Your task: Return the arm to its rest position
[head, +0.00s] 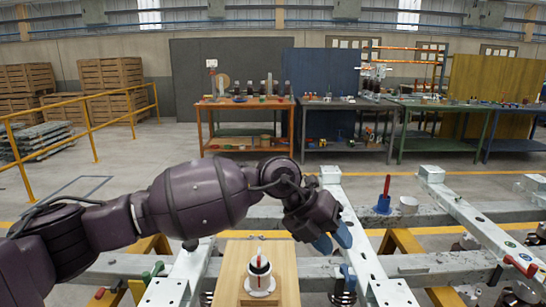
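My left arm (200,195) comes in from the left and reaches across the middle of the head view. Its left gripper (333,241) hangs at the arm's end, with two blue fingertips pointing down and to the right. The fingertips look slightly apart, and I see nothing held between them. The gripper is above the metal frame, to the right of a wooden board (285,262). My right arm and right gripper are not in view.
A white round holder with a dark, red-marked piece (259,271) stands on the board. Pale beams (360,245) cross the grey frame. Workbenches (245,104) are far behind.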

